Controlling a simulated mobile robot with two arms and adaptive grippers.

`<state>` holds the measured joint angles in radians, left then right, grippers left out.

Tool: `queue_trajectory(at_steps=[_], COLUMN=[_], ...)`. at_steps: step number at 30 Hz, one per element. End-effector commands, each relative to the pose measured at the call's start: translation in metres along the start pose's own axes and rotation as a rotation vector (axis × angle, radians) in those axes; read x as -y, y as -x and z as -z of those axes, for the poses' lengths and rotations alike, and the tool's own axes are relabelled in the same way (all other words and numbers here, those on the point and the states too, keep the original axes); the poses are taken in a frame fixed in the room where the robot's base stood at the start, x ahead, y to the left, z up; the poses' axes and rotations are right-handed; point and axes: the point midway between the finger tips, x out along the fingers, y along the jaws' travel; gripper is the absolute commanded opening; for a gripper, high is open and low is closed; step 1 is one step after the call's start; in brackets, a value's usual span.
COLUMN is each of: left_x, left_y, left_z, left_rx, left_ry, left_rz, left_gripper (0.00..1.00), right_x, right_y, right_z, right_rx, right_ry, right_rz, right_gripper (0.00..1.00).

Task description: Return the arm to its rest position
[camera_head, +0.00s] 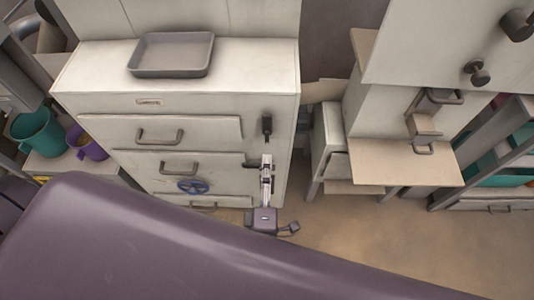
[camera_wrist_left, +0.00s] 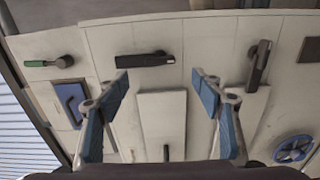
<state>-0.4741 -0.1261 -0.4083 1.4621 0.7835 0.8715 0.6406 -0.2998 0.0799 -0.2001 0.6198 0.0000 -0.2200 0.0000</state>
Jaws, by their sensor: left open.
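My left gripper (camera_wrist_left: 161,88) shows in the left wrist view, with its two blue-padded fingers spread wide and nothing between them. Beyond the fingers is a pale panel front with dark handles (camera_wrist_left: 145,59) and a blue handwheel (camera_wrist_left: 292,149). I cannot tell the exact distance to that front. In the head view a large purple-grey link of my own arm crosses the foreground from the left and hides the lower part of the picture.
A pale drawer cabinet (camera_head: 85,66) carries an empty grey tray (camera_head: 172,69). Teal (camera_head: 37,132) and purple (camera_head: 88,144) buckets stand left. Brown floor (camera_head: 375,232) is open at right.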

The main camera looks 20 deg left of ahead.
Motion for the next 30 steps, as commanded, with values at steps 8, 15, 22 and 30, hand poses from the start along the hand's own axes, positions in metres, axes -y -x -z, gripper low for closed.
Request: queue_trajectory(at_steps=[8, 15, 22, 30], left_x=[0.0, 0.0, 0.0, 0.052], left_y=[0.021, 0.021, 0.021, 0.027], left_z=[0.0, 0.0, 0.0, -0.021], left_rx=[0.001, 0.001, 0.0, 0.159], left_ry=[-0.001, -0.001, -0.001, -0.207], left_rz=[0.0, -0.001, 0.0, 0.073], left_gripper=[0.61, 0.61, 0.61, 0.61], right_x=[0.0, 0.0, 0.0, 0.0], right_y=[0.0, 0.0, 0.0, 0.0], right_z=[0.0, 0.0, 0.0, 0.0], right_rx=[0.0, 0.0, 0.0, 0.0], right_ry=[0.0, 0.0, 0.0, 0.0], right_rz=[0.0, 0.0, 0.0, 0.0], right_gripper=[0.32, 0.32, 0.32, 0.32])
